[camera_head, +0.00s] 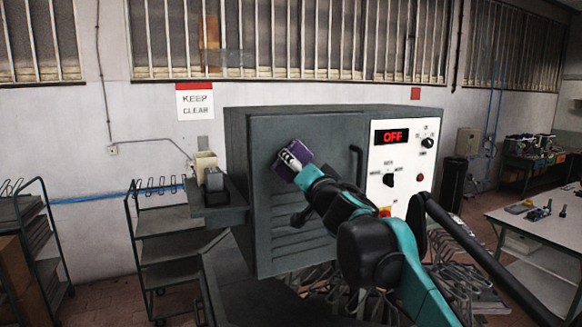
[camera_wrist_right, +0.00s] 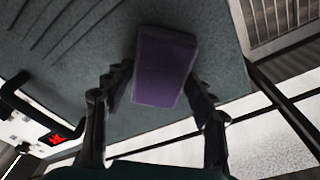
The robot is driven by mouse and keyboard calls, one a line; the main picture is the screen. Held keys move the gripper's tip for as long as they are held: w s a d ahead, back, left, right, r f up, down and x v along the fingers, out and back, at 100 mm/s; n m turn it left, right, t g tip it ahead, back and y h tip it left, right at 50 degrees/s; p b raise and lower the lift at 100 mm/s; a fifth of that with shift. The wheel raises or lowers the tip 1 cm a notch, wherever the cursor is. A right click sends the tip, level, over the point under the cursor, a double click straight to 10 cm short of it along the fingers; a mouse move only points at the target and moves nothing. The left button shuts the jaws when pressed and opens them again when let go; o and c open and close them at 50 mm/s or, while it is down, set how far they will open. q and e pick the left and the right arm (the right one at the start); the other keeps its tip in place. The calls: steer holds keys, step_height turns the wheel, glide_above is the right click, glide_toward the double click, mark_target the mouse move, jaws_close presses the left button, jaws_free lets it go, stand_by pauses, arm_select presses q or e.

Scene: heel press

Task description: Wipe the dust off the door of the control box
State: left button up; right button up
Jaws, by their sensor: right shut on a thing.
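The grey control box (camera_head: 240,170) stands in the middle of the head view, its door (camera_head: 320,135) facing me with a dark handle (camera_head: 356,165) at the right and louvre slots low down. My right gripper (camera_head: 292,158) is at the upper left of the door, shut on a purple sponge (camera_head: 280,168). The sponge (camera_wrist_right: 164,68) also shows between the fingers in the right wrist view, against or very close to the door (camera_wrist_right: 80,70). My right arm covers the lower right of the door. I cannot make out dust on the visible surface. My left gripper is not in view.
The white control panel (camera_head: 400,165) with a red OFF display is right of the door. A small shelf (camera_head: 222,212) holding small items juts out at the left. Wire racks (camera_head: 160,250) stand further left, and a white table (camera_head: 540,230) stands at the right.

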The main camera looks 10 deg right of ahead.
steer(key=d, duration=0.3)
steer(key=shift+w+d, duration=0.15)
steer(key=shift+w, duration=0.2)
steer(key=shift+d, duration=0.15)
